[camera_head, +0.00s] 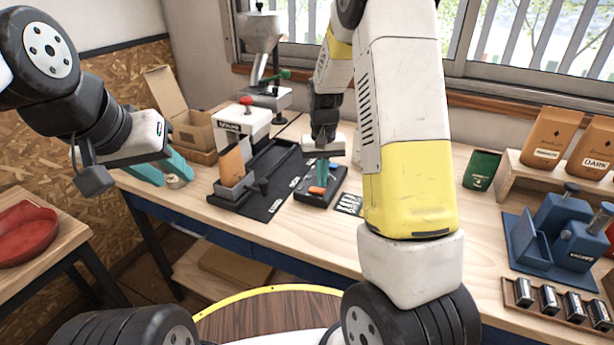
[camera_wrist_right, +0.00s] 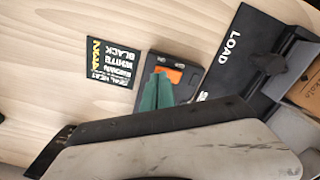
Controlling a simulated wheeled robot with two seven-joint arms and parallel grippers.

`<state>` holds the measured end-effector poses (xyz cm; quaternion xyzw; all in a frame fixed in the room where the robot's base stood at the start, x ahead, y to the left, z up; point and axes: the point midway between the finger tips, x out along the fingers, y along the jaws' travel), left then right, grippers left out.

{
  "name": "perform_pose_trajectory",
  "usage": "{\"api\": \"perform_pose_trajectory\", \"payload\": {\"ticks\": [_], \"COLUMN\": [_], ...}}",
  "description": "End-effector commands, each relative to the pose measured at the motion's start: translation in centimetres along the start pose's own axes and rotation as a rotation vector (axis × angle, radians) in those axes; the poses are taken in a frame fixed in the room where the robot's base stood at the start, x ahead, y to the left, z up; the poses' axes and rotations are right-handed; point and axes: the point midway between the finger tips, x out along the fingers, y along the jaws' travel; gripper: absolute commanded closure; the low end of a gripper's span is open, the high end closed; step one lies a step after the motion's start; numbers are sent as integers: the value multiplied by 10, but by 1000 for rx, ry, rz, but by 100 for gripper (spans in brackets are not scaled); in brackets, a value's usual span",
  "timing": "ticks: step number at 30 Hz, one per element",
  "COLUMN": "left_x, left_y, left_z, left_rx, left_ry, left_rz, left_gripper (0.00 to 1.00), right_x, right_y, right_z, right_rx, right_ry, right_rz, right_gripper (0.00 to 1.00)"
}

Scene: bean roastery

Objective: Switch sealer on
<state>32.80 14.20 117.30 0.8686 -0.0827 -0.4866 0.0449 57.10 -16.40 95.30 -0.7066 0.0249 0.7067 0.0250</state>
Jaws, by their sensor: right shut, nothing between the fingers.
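The sealer (camera_head: 243,122) is a white machine with a red knob on a long black base marked with white lettering. A small dark switch box (camera_head: 309,199) with an orange rocker switch (camera_head: 317,190) stands at the right of that base. The orange switch (camera_wrist_right: 172,73) also shows in the right wrist view. My right gripper (camera_head: 322,177) points down over the box, its teal fingers shut and empty. Its fingertips (camera_wrist_right: 158,79) appear right beside the orange switch; contact cannot be told. My left gripper (camera_head: 164,173) is open and empty near the table's left end.
A brown pouch (camera_head: 232,162) stands in a grey holder on the sealer base. A printed card (camera_head: 348,204) lies right of the switch box. An open cardboard box (camera_head: 190,125) is behind left. A green pouch (camera_head: 482,169) and blue device (camera_head: 566,232) stand to the right.

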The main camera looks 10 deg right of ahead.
Motion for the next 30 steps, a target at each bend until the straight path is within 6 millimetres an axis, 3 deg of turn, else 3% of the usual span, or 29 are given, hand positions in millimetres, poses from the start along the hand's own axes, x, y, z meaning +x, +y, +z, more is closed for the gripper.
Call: {"api": "perform_pose_trajectory", "payload": {"ticks": [30], "left_x": [0], "left_y": [0], "left_z": [0], "left_rx": [0], "left_ry": [0], "left_rz": [0], "left_gripper": [64], "right_x": [7], "right_y": [0], "right_z": [0], "right_rx": [0], "right_ry": [0], "right_rz": [0], "right_gripper": [100]}}
